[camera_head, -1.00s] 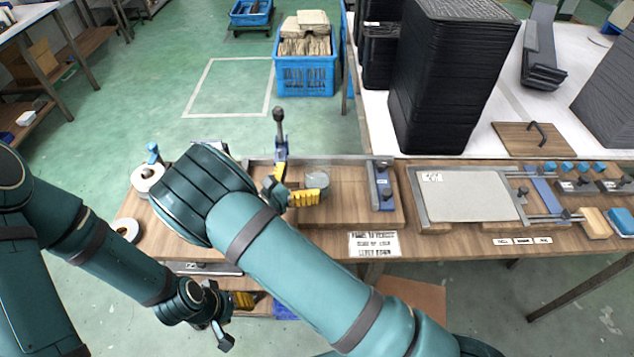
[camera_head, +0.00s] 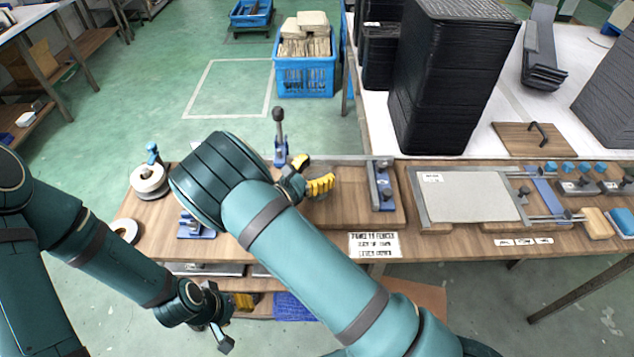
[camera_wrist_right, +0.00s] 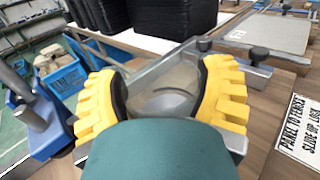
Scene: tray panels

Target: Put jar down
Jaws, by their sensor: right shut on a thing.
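The jar (camera_wrist_right: 165,92) is a squat, see-through grey vessel between the two yellow fingers in the right wrist view. My right gripper (camera_head: 311,175) is shut on it over the wooden board of the left fixture. In the head view the fingers and wrist mostly hide the jar. I cannot tell whether its base touches the board. The right gripper also shows in the right wrist view (camera_wrist_right: 162,97), with one finger on each side of the jar. My left gripper (camera_head: 215,322) hangs low in front of the bench, away from the jar; its fingers are unclear.
A blue toggle clamp (camera_head: 280,140) stands just behind and left of the right gripper. A metal fence with a blue bar (camera_head: 382,185) is to its right. A grey panel (camera_head: 465,196) lies further right. Bare board (camera_head: 350,190) shows between gripper and fence.

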